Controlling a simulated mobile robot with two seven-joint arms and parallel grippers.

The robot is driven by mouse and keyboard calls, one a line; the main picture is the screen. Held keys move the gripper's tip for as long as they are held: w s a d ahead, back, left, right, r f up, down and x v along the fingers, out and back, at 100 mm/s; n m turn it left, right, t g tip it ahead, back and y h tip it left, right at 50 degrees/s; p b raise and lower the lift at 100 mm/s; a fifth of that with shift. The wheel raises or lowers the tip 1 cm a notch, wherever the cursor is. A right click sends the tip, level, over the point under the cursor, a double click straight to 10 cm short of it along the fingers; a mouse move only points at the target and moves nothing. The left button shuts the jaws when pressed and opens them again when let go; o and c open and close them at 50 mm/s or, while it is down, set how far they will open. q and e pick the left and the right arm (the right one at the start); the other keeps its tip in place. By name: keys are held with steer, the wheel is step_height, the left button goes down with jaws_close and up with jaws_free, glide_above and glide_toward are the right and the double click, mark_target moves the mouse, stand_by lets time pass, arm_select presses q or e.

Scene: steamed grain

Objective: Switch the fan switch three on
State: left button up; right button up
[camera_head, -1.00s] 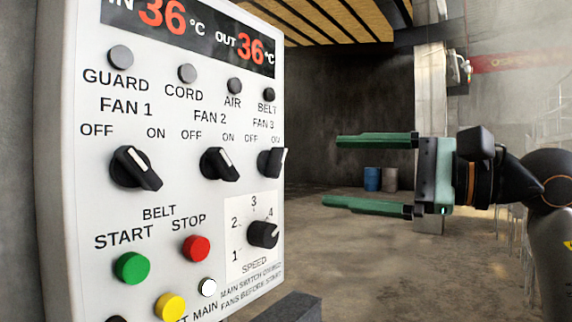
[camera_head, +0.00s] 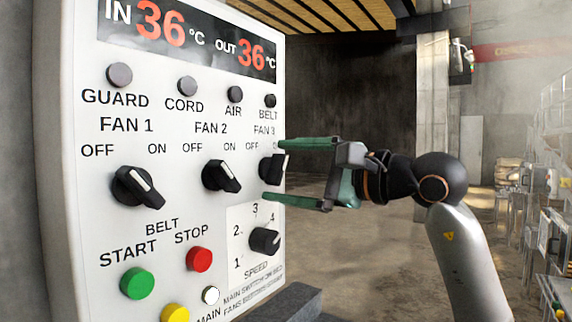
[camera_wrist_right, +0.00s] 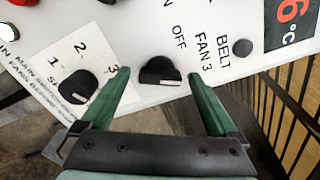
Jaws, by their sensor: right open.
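The fan three knob (camera_head: 270,169) is a black rotary switch with a white line, under the FAN 3 label at the right edge of the white control panel (camera_head: 75,220). My right gripper (camera_head: 278,171) is open, its green fingers pointing at the panel, one above and one below the knob. In the right wrist view the knob (camera_wrist_right: 157,71) sits between the two open fingertips (camera_wrist_right: 159,74), with a visible gap on each side. My left gripper is not in view.
The fan two knob (camera_head: 220,176) and fan one knob (camera_head: 137,186) are to the left. The black speed knob (camera_head: 264,240) is just below the lower finger. Red (camera_head: 199,259) and green (camera_head: 138,283) buttons sit lower left. Open floor lies right of the panel.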

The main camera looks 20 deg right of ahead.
steer(key=shift+w, duration=0.1)
steer(key=c, duration=1.4)
steer(key=shift+m, duration=1.4)
steer(key=o, duration=1.4)
steer(key=shift+s+d+b, duration=0.25)
steer(key=shift+s+b, duration=0.1)
steer(key=shift+s, duration=0.05)
steer(key=b+v, duration=0.3)
steer(key=v, duration=0.8)
steer(key=shift+s+d, duration=0.2)
steer(key=shift+s, duration=0.05)
